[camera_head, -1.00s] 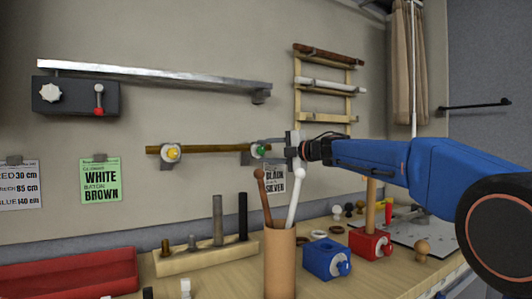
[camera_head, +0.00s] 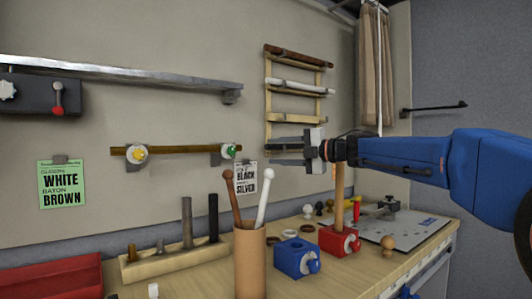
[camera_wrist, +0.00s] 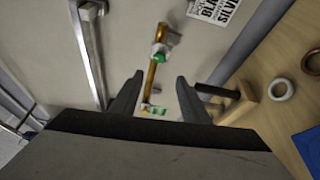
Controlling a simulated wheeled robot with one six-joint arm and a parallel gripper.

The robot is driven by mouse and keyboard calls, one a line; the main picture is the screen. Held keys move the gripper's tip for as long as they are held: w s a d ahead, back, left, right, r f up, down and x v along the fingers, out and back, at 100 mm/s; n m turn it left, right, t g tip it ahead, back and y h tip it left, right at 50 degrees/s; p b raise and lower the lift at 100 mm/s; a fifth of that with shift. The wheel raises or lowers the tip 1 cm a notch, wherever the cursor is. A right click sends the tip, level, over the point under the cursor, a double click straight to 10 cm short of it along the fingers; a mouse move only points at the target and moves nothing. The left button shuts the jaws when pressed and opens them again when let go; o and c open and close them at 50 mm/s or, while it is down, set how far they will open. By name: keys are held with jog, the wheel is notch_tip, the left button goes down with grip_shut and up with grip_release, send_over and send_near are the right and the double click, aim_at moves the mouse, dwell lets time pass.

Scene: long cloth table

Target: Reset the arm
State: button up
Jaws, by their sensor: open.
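A wall rack (camera_head: 268,100) with several batons is behind my gripper. Below stand a cup (camera_head: 250,265) with two sticks, a blue block (camera_head: 292,258), a red block (camera_head: 336,240) and a wooden peg stand (camera_head: 170,262). A metal rail (camera_head: 130,74) runs along the wall.

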jog(key=shift+s+d, duration=0.3)
jog(key=shift+d, duration=0.15)
jog(key=shift+d+r, duration=0.1)
jog(key=s+d+f+m+t+h, duration=0.2)
jog(key=s+d+m+t+h, duration=0.15)
jog(key=d+m+h, duration=0.4)
jog(key=s+d+f+m+t+h, duration=0.25)
jog(key=d+m+t+h, duration=0.25)
jog(key=d+m, duration=0.45)
jog(key=s+d+f+m+g+h, duration=0.2)
jog(key=s+d+f+m, duration=0.2)
jog(key=s+f, duration=0.3)
jog(key=s+d+f+m+g+h, duration=0.2)
jog(key=s+d+f+m+h, duration=0.15)
jog(key=f, duration=0.45)
jog(key=s+a+f+m+g+y, duration=0.1)
jog(key=s+f+g, duration=0.3)
jog(key=s+f, duration=0.9)
jog(key=s+a+f+m+g+y, duration=0.2)
jog(key=s+a+f+m+g, duration=0.1)
jog(key=s+f, duration=0.9)
jog(key=shift+s+f+m+g, duration=0.35)
jog(key=shift+s+m+g, duration=0.25)
jog(key=shift+m+g, duration=0.4)
